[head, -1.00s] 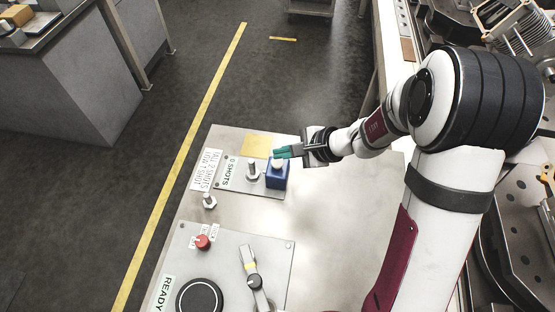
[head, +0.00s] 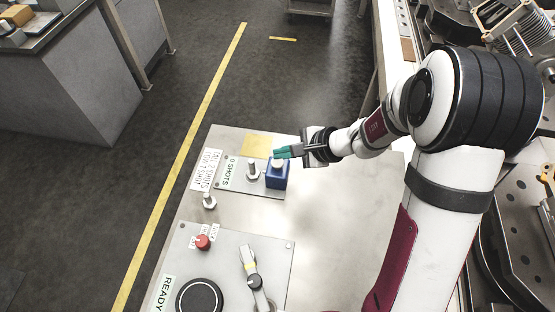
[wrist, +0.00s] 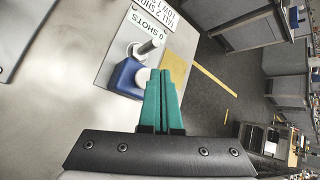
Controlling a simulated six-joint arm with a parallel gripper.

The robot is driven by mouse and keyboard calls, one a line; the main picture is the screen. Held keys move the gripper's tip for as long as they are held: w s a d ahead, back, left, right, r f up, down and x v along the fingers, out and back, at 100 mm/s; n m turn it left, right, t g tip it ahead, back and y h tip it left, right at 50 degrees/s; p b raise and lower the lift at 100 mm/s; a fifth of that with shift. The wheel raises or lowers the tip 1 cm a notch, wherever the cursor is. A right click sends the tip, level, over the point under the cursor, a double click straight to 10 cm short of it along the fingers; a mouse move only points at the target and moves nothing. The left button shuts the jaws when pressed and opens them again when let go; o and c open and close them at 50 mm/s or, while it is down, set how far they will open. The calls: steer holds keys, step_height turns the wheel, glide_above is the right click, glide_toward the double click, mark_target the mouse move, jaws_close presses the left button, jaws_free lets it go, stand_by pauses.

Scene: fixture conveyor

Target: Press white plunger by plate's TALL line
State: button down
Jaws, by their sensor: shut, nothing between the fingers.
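The white plunger (head: 278,164) stands on top of a blue block (head: 276,179) at the right end of a small grey plate. In the wrist view the plunger (wrist: 141,76) sits on the blue block (wrist: 122,77), just left of the fingertips. My gripper (head: 281,153) has green fingers, shut together and empty. Its tips are right at the plunger's top; I cannot tell whether they touch it. A white instruction plate (head: 206,169) left of the block carries the TALL and LOW lines. A label reading "0 SHOTS" (head: 231,170) is beside it.
A metal post (head: 253,169) stands just left of the blue block, and a smaller post (head: 209,202) stands nearer. A yellow square (head: 256,146) lies behind. A red knob (head: 203,242), a black disc (head: 199,298) and a lever (head: 250,268) are on the front panel. The table's right side is clear.

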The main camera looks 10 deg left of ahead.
mark_target(282, 163)
steer(key=shift+f, duration=0.15)
steer(key=shift+f, duration=0.25)
steer(key=shift+f, duration=0.6)
stand_by(0.6)
steer(key=shift+r, duration=1.05)
steer(key=shift+r, duration=2.5)
stand_by(0.4)
